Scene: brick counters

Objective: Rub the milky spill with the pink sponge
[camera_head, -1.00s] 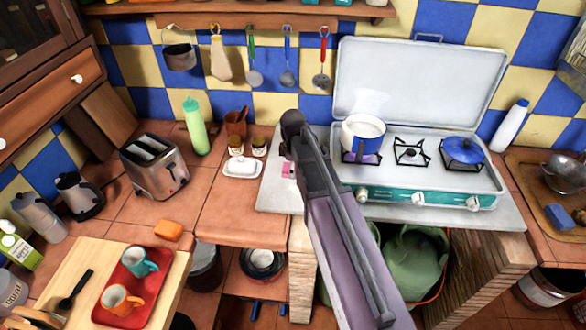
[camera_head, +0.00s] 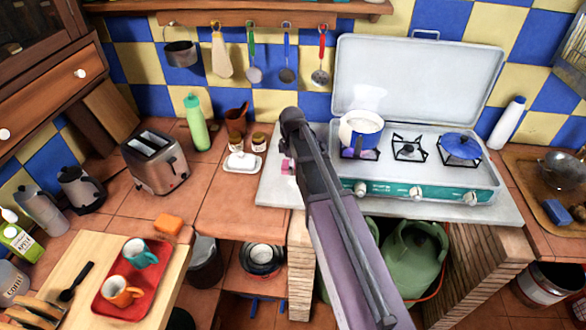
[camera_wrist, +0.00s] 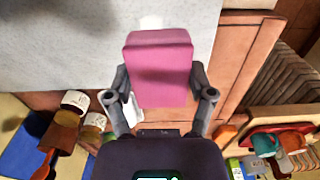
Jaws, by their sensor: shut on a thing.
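My gripper (camera_wrist: 160,74) is shut on the pink sponge (camera_wrist: 160,50), one finger on each side of it. The sponge stands out beyond the fingertips over a pale grey slab (camera_wrist: 55,40). In the head view, my arm hides most of the gripper, and only a bit of the pink sponge (camera_head: 286,167) shows left of it, near the left edge of the grey slab (camera_head: 272,190) under the stove. I cannot tell whether the sponge touches the slab. A small whitish patch (camera_wrist: 151,21) shows just beyond the sponge in the wrist view; I cannot tell whether it is the milky spill.
A camping stove (camera_head: 430,180) stands on the slab with a blue-white pot (camera_head: 360,126) and a blue lidded pan (camera_head: 461,146). A white butter dish (camera_head: 243,163) and small jars are close to the left of the sponge. A toaster (camera_head: 154,163) stands farther left.

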